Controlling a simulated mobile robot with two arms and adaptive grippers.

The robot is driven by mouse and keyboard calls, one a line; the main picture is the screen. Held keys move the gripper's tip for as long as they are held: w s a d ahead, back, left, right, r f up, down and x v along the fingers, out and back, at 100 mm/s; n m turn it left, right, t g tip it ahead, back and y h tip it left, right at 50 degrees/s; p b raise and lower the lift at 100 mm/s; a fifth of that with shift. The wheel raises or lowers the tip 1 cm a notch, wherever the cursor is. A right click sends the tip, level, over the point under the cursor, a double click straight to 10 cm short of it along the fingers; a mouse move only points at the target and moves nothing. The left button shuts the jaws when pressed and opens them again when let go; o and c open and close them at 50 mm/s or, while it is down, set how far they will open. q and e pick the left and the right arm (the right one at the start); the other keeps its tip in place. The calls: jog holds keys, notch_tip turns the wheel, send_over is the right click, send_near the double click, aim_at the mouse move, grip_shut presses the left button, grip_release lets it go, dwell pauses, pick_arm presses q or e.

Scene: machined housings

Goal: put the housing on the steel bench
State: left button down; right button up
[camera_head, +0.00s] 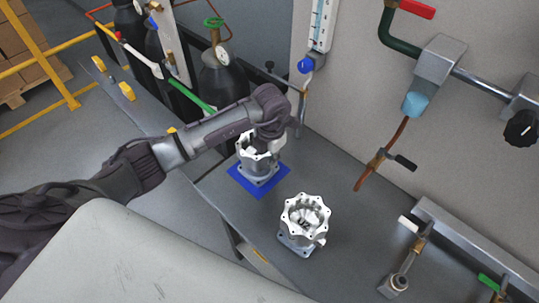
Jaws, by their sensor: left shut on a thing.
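One silver machined housing (257,168) is upright over a blue square (234,174) on the grey bench (345,190). I cannot tell whether its base touches the square. My left gripper (264,141) comes down from above and is shut on this housing's upper rim. The fingertips are partly hidden by the wrist and the rim. A second, similar housing (301,236) stands upright on the bench, nearer and to the right, apart from the gripper. My right gripper is not in view.
Dark gas cylinders (222,80) stand behind the bench at the upper left. A pipe with a red-handled valve (416,9) runs along the wall. Fittings (398,280) lie at the lower right. The bench middle, right of the housings, is clear.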

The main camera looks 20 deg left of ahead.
pick_arm(q)
jog(key=shift+f, duration=0.1)
jog(key=shift+f, duration=0.2)
jog(key=c, duration=1.1)
grip_release()
jog(key=shift+s, duration=0.1)
